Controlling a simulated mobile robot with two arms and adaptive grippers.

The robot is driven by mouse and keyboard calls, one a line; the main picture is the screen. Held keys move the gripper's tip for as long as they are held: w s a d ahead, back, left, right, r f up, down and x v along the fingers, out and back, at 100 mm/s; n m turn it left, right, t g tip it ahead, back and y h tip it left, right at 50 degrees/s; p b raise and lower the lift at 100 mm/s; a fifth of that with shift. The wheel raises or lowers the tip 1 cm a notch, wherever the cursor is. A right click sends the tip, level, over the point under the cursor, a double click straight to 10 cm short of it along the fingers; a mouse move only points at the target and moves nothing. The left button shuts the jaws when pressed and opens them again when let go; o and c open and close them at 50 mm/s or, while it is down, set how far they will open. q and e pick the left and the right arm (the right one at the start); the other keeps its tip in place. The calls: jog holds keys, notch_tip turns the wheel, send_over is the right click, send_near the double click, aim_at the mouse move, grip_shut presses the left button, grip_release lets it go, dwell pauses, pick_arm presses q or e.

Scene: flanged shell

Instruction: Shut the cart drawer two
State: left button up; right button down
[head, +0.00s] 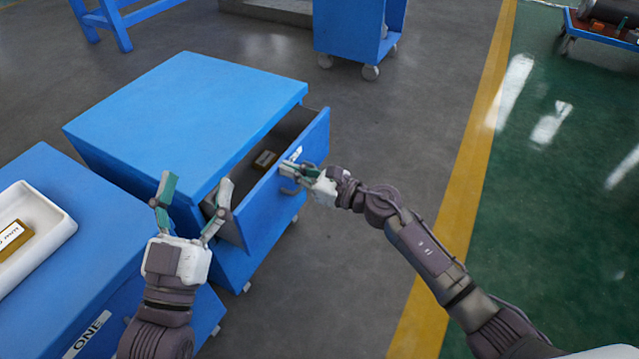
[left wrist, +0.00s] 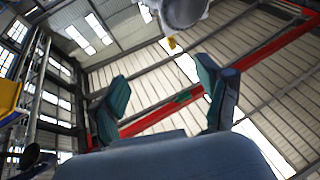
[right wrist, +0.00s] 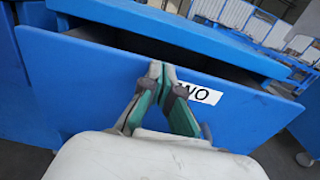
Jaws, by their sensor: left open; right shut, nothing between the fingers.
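The blue cart (head: 185,110) has its top drawer (head: 316,141) pulled out, with a dark gap behind the front panel. In the right wrist view the drawer front (right wrist: 90,85) carries a white label (right wrist: 205,93) reading "WO", its first letter hidden by my fingers. A small brown box (head: 265,159) lies inside the drawer. My right gripper (head: 290,168) is shut and empty at the drawer front, by the label and handle; I cannot tell whether it touches. My left gripper (head: 195,190) is open and empty, pointing up in front of the cart's near side.
A second blue cart (head: 100,240) labelled "ONE" stands at the near left, with a white tray (head: 50,240) holding a labelled brown box (head: 12,236). Another wheeled blue cart (head: 350,30) stands behind. Grey floor is clear right of the drawer.

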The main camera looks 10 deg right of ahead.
aim_at(276, 165)
jog(key=x, duration=0.3)
jog(key=shift+w+a+b, duration=0.25)
jog(key=shift+a+b, duration=0.05)
jog(key=shift+b, duration=0.1)
pick_arm(q)
jog(key=s+r+t, duration=0.2)
jog(key=r, duration=0.1)
jog(key=s+r+t, duration=0.1)
jog(key=shift+a+r+t+h, duration=0.1)
jog(key=shift+r+t+h, duration=0.1)
jog(key=shift+t+h, duration=0.15)
pick_arm(e)
jog(key=shift+w+a, duration=0.3)
jog(key=shift+a, duration=0.15)
